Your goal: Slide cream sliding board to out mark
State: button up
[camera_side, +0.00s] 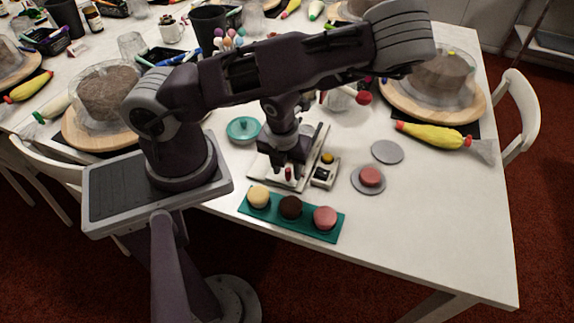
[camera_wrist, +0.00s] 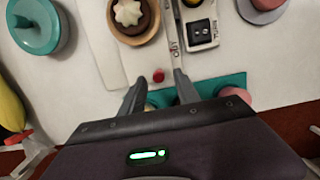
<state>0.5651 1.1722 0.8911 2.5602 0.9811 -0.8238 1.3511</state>
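The cream sliding board (camera_side: 262,178) lies flat on the table under my gripper (camera_side: 289,172). In the wrist view the board (camera_wrist: 108,60) is a pale panel beside a narrow strip (camera_wrist: 174,45) with lettering that appears to read OUT. A small red knob (camera_wrist: 158,75) stands between the two fingers of my gripper (camera_wrist: 160,78). The fingers are apart, with gaps showing on both sides of the knob. A brown cake with white cream (camera_wrist: 130,14) sits on a round wooden base at the board's far part. The arm hides much of the board in the side view.
A small box (camera_side: 324,172) with a yellow knob stands just right of the strip. A teal lidded dish (camera_side: 243,129) is behind left. Grey discs (camera_side: 387,152) lie right; the front-right table is clear.

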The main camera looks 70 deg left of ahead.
notch_tip(320, 180, up, 7)
jog(key=shift+f, duration=0.15)
dwell(0.4)
jog(key=w+a+r+n+t, duration=0.1)
jog(key=w+r+n+t, duration=0.45)
jog(key=r+n, duration=0.9)
jog(key=s+d+r+n+g+h, duration=0.1)
jog(key=s+d+r+n, duration=0.7)
jog(key=s+r+n, duration=0.3)
jog(key=shift+s+d+r+n, duration=0.25)
jog(key=shift+s+r+n, duration=0.1)
jog(key=shift+s+n, duration=0.55)
